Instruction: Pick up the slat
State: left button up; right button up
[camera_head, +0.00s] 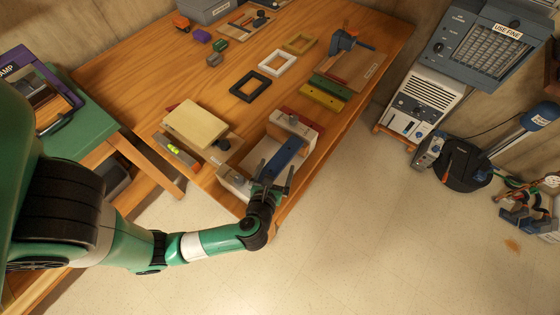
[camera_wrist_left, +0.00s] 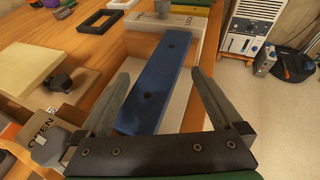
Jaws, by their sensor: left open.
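A long blue slat (camera_head: 283,159) with dark holes lies across a pale, box-like holder (camera_head: 238,180) at the front of the wooden table. In the left wrist view the blue slat (camera_wrist_left: 160,82) runs away from me between the fingers. My left gripper (camera_head: 271,180) is over the slat's near end. Its fingers (camera_wrist_left: 158,76) are spread, one on each side of the slat, with gaps to it. The slat's nearest end is partly hidden by the gripper in the head view. My right gripper is in neither view.
A cream block (camera_head: 196,125) and a level (camera_head: 175,149) lie left of the holder. Yellow (camera_head: 322,96) and green (camera_head: 332,86) strips lie beyond it. Black (camera_head: 249,86) and white (camera_head: 277,63) frames lie mid-table. Open floor lies right of the table edge.

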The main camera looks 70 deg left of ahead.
aim_at(280, 160)
pick_arm(q)
jog(key=x, duration=0.3)
jog(key=shift+w+a+f+b, duration=0.1)
jog(key=shift+a+f+b, duration=0.05)
jog(key=shift+b, duration=0.25)
grip_shut()
